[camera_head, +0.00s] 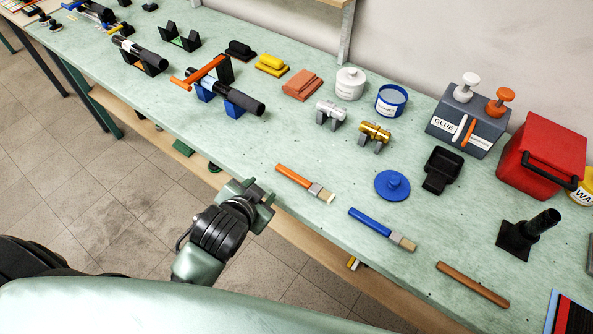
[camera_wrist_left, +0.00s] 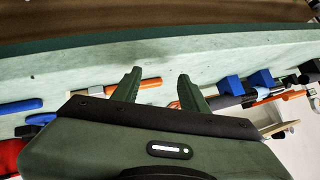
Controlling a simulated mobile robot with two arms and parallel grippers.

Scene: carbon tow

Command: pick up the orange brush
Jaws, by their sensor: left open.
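The orange brush (camera_head: 296,178) lies flat near the front edge of the green workbench (camera_head: 330,215), its pale bristles pointing right. My left gripper (camera_head: 256,190) is at the bench's front edge, just left of the brush handle and apart from it. In the left wrist view the gripper (camera_wrist_left: 159,75) has its two fingers spread with nothing held. The orange handle (camera_wrist_left: 150,83) shows beyond and between the fingers there, partly hidden by the left finger. My right gripper is not in view.
A blue brush (camera_head: 375,226) and a brown stick (camera_head: 472,284) lie to the right along the front edge. A blue round lid (camera_head: 392,185) and metal cylinders on stands (camera_head: 331,112) are behind. Bench around the brush is clear.

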